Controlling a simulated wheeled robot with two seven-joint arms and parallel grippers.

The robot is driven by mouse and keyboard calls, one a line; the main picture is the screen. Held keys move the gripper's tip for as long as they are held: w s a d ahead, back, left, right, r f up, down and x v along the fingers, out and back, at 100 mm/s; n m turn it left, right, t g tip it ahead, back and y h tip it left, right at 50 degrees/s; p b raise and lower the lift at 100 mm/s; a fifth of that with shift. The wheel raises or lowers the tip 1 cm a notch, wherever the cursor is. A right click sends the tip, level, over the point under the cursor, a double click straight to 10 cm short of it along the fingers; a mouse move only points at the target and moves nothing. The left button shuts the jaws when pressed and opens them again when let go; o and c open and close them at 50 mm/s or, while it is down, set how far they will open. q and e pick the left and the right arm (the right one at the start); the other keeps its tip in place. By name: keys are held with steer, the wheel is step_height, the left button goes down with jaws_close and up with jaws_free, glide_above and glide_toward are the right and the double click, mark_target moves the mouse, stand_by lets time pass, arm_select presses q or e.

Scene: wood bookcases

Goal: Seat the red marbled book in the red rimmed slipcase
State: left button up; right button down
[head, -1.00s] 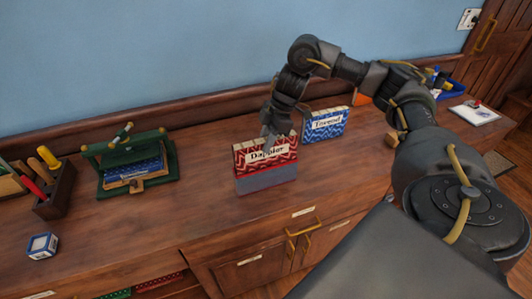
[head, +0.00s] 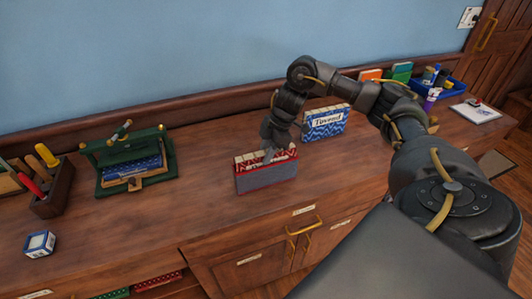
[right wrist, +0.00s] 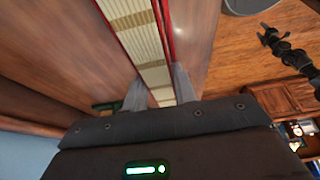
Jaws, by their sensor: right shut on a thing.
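The red marbled book (head: 281,153) stands upright inside the grey slipcase with the red rim (head: 266,178). Only a low band of its red cover shows above the rim, and its label is hidden. My right gripper (head: 272,152) is at the book's top edge, shut on it. In the right wrist view the fingers (right wrist: 157,92) straddle the cream page block of the book (right wrist: 136,27), with red edges along both sides. Whether the book touches the slipcase floor cannot be seen. My left gripper is not in view.
A blue marbled book labelled Tinwood (head: 324,122) stands behind to the right. A green press (head: 132,163) holding a blue book, a tool block (head: 51,190) and a small blue-and-white box (head: 40,243) are at left. A blue bin (head: 447,91) is far right. The counter front is clear.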

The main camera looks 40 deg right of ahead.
steer(key=shift+f, duration=0.1)
steer(key=c, duration=1.1)
jaws_free()
steer(key=p+v, duration=0.3)
steer(key=v, duration=0.9)
steer(key=shift+a, duration=0.1)
